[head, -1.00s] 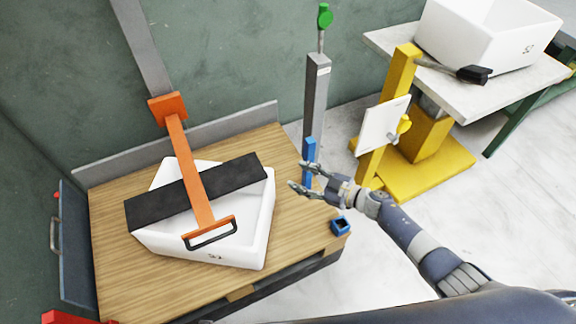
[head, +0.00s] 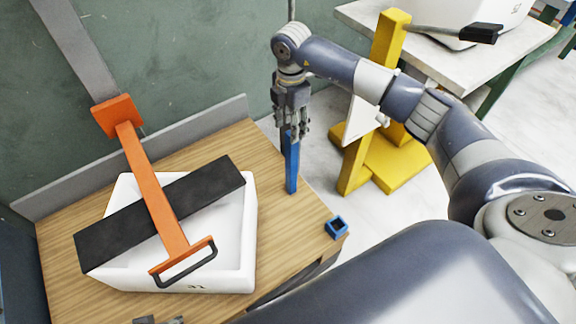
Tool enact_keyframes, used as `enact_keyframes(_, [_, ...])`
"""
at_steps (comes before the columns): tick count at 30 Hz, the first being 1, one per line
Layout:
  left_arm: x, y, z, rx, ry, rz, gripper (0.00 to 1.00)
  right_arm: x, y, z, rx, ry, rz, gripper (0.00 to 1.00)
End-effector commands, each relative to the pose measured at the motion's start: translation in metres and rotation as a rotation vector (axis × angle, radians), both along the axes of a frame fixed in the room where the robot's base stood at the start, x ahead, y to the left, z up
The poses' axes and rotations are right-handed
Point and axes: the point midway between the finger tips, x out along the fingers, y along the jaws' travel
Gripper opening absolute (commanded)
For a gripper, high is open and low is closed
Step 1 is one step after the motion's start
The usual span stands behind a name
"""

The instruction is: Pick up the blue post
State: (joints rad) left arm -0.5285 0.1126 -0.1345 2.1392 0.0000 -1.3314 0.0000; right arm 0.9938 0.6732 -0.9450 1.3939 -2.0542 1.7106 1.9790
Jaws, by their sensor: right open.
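The blue post (head: 291,170) stands upright near the right edge of the wooden table top. My right gripper (head: 291,132) points down over the post's upper end, with its fingers open. The fingers overlap the top of the post in the picture and hide it. I cannot tell whether they touch it.
A small blue square socket (head: 337,228) sits at the table's right corner. On the wooden table (head: 235,160), a white bin (head: 232,235) lies under a black bar (head: 160,212) and an orange lever (head: 150,180). A yellow stand (head: 388,40) is to the right.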

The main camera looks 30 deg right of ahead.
Motion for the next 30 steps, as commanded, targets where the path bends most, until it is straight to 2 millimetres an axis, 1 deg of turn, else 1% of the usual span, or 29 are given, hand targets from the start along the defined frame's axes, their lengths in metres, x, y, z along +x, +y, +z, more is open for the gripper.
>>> enact_keyframes(1, [0.0,0.0,0.004,0.0,-0.004,0.0,0.48,-0.001,0.0,-0.01,0.001,0.002,0.0,0.48])
enact_keyframes(3, [-0.001,0.0,0.009,0.0,-0.005,0.001,0.48,0.0,0.0,-0.017,0.002,0.0,0.001,0.48])
enact_keyframes(8, [-0.001,0.001,0.015,0.0,-0.008,0.001,0.48,-0.001,0.0,-0.028,0.002,0.001,0.002,0.48])
enact_keyframes(15, [-0.005,0.002,0.04,-0.001,-0.024,0.003,0.48,-0.008,0.0,-0.062,0.004,0.002,0.002,0.48])
enact_keyframes(18, [-0.006,0.002,0.048,-0.001,-0.027,0.003,0.48,-0.008,0.0,-0.071,0.003,0.0,0.001,0.48])
enact_keyframes(21, [-0.007,0.002,0.052,-0.001,-0.028,0.003,0.48,-0.008,0.0,-0.075,0.003,-0.001,0.001,0.48])
enact_keyframes(27, [-0.008,0.002,0.053,-0.001,-0.027,0.004,0.48,-0.007,0.0,-0.075,0.003,-0.001,0.002,0.48])
enact_keyframes(28, [-0.008,0.002,0.053,-0.001,-0.027,0.004,0.48,-0.007,0.0,-0.075,0.003,-0.001,0.002,0.44])
enact_keyframes(29, [-0.008,0.002,0.053,-0.001,-0.027,0.004,0.48,-0.007,0.0,-0.075,0.003,-0.001,0.002,0.37])
enact_keyframes(30, [-0.008,0.002,0.053,-0.001,-0.027,0.004,0.48,-0.007,0.0,-0.075,0.004,0.0,0.002,0.28])
